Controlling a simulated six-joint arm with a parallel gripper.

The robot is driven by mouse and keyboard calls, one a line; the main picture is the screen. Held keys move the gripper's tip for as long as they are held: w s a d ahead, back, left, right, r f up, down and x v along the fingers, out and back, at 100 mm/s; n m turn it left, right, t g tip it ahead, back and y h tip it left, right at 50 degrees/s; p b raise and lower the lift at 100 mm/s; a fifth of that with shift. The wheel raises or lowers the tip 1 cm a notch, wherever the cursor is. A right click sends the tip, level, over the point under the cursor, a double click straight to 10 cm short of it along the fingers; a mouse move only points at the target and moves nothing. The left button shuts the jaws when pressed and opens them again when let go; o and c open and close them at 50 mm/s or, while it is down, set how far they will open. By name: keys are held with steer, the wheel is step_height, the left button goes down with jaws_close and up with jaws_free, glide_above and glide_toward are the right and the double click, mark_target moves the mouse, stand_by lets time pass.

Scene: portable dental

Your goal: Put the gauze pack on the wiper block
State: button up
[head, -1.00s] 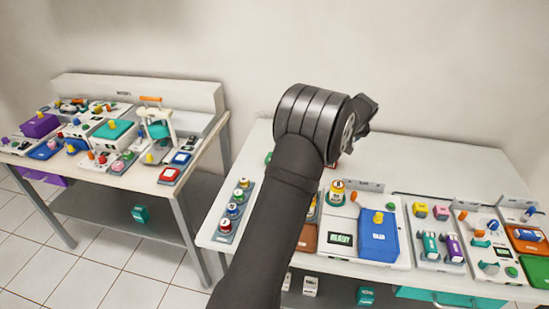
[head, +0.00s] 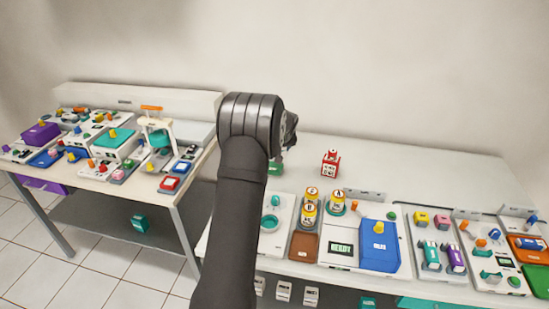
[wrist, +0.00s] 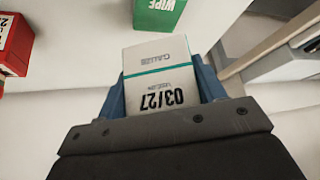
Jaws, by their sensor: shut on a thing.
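The gauze pack (wrist: 157,56) is a white box with a teal stripe, marked "GAUZE" and "03/27". My gripper (wrist: 165,88) is shut on it, with a blue finger on each side. The wiper block (wrist: 160,14) is green with white "WIPE" lettering and shows at the top edge of the wrist view, beyond the pack and apart from it in the picture. In the head view the green block (head: 275,169) shows partly behind my wrist, on the right-hand table. The gauze pack and my fingertips are hidden there.
A red block (head: 330,163) stands right of the green block; it also shows in the wrist view (wrist: 14,45). Bottles (head: 309,205), a blue box (head: 379,244) and devices line the table's front. The back right of the table is clear. Another crowded table stands left.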

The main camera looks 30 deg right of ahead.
steer(key=shift+w+a+f, duration=0.25)
steer(key=shift+w+f, duration=0.2)
steer(key=shift+w, duration=0.25)
steer(key=shift+f, duration=1.95)
steer(key=shift+f, duration=0.15)
steer(key=o, duration=1)
steer(key=shift+c, duration=0.2)
steer(key=shift+s+r, duration=0.1)
steer(key=shift+r, duration=0.2)
steer(key=v, duration=1.1)
steer(key=shift+r, duration=0.25)
